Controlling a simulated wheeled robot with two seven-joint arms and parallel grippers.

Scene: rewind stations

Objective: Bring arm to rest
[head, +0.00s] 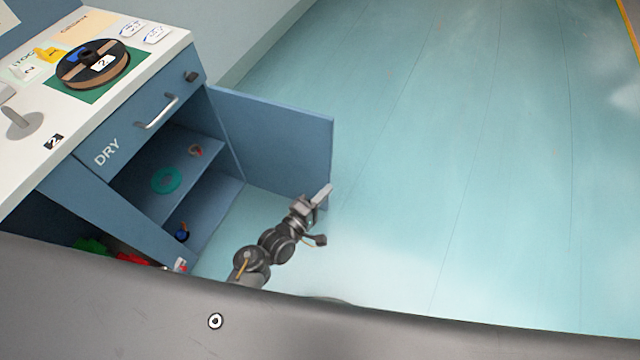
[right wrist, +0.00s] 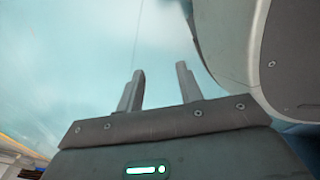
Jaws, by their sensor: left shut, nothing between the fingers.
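My left gripper (head: 321,194) is shut and empty. It is low in front of the open blue cabinet door (head: 275,140), near the door's lower right corner; I cannot tell whether it touches the door. My left arm comes up from the bottom of the head view. My right gripper (right wrist: 160,85) shows in the right wrist view with its two fingers apart and nothing between them, over the pale blue floor. My right arm is not in the head view.
The blue cabinet (head: 130,125) marked DRY holds a teal ring (head: 166,180) and small items on its shelves. On its white top, a spool (head: 93,64) lies on a green mat (head: 100,90). The floor (head: 470,150) to the right is clear.

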